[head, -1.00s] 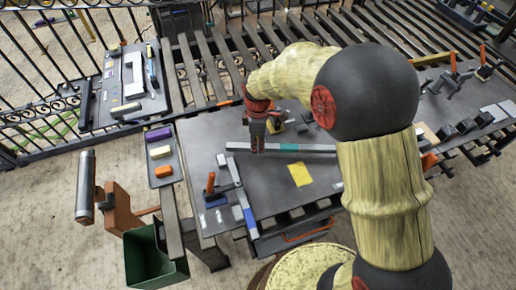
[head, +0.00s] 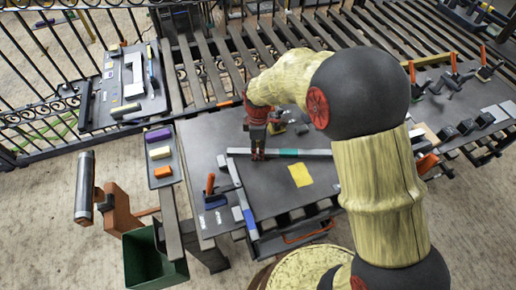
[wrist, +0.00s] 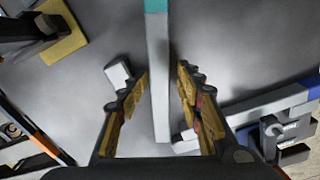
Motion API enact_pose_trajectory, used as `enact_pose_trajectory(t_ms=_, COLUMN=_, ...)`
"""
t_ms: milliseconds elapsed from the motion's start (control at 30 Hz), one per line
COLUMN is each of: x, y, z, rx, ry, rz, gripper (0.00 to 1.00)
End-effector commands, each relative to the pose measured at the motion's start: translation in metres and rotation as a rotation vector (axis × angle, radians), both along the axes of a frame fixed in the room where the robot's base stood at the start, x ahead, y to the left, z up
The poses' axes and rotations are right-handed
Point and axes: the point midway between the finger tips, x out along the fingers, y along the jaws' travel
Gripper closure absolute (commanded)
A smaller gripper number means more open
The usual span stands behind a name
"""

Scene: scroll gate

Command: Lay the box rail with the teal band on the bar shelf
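The pale grey box rail (head: 318,153) with a teal band (head: 289,152) runs left to right across the dark table top (head: 270,187). In the wrist view the rail (wrist: 159,85) runs upright in the picture, its teal band (wrist: 156,5) at the top edge. My gripper (head: 258,155) is at the rail's left part, left of the band. In the wrist view my gripper (wrist: 161,75) is open, one finger on each side of the rail, with gaps to both. Whether the rail touches the table beneath is hard to tell. I cannot single out the bar shelf for certain.
A second rail with a blue band (head: 248,217) lies at the table's left edge, near an orange-handled clamp (head: 210,184). A yellow sheet (head: 300,175) lies in front of the teal-banded rail. Dark slatted bars (head: 222,62) run behind. A green bin (head: 147,258) stands front left.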

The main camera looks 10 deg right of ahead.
Motion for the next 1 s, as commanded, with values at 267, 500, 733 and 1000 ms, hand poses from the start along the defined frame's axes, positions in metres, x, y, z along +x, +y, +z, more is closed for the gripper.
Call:
enact_pose_trajectory(t_ms=267, x=0.001, y=0.000, z=-0.004, rx=0.001, ry=-0.002, rz=0.000, gripper=0.63)
enact_pose_trajectory(t_ms=500, x=0.000, y=-0.001, z=0.043, rx=0.001, ry=-0.004, rz=0.000, gripper=0.63)
enact_pose_trajectory(t_ms=733, x=-0.001, y=-0.001, z=0.070, rx=0.001, ry=-0.002, rz=0.000, gripper=0.63)
enact_pose_trajectory(t_ms=1000, x=-0.003, y=-0.003, z=0.081, rx=0.002, ry=-0.007, rz=-0.013, gripper=0.63)
